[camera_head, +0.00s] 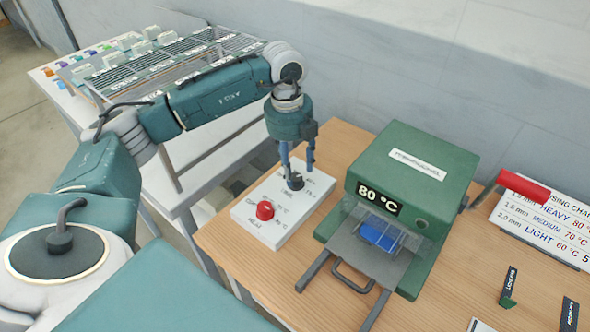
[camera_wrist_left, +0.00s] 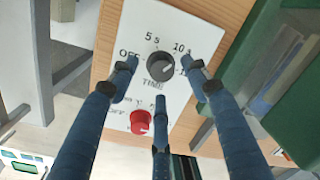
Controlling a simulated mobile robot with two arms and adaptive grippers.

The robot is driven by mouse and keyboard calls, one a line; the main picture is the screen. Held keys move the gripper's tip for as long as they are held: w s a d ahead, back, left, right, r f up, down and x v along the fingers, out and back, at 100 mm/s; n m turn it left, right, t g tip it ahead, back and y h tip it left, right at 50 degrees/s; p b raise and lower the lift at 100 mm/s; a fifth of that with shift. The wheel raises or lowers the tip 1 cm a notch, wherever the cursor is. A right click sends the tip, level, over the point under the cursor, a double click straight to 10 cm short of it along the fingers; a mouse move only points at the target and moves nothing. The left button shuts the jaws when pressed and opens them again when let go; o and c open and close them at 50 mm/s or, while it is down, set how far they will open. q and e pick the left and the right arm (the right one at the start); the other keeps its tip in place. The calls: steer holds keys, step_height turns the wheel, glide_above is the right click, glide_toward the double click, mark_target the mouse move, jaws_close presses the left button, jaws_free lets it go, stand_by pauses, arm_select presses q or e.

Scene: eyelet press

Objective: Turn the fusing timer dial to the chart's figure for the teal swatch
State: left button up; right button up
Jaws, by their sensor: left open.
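The timer dial (camera_wrist_left: 160,67) is a dark round knob on a white control panel (camera_head: 252,219), marked OFF, 5 s and 10 s, with another mark partly hidden by a finger. I cannot read its pointer surely. In the head view the dial (camera_head: 295,182) sits under my left gripper (camera_head: 298,165). That gripper is open and points down, its three fingers spread around the dial in the left wrist view (camera_wrist_left: 160,78); contact is unclear. The fusing chart (camera_head: 545,222) lists HEAVY 80 °C, MEDIUM 70 °C and LIGHT 60 °C; its time column is cut off. I see no swatch that is clearly teal.
A red knob (camera_head: 265,210) is on the same panel. The green press (camera_head: 415,165) reads 80 °C and has a blue piece (camera_head: 380,236) at its front. A red cylinder (camera_head: 523,186) partly covers the chart. Small dark labels stand at right. A rack table (camera_head: 190,170) is behind my left arm.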

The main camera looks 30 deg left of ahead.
mark_target(296, 180)
arm_select(q)
steer(key=shift+d+f, duration=0.1)
steer(key=shift+f, duration=1.3)
steer(key=c, duration=1.1)
steer(key=shift+r, duration=0.1)
steer(key=shift+w+m, duration=0.15)
steer(key=shift+m, duration=0.15)
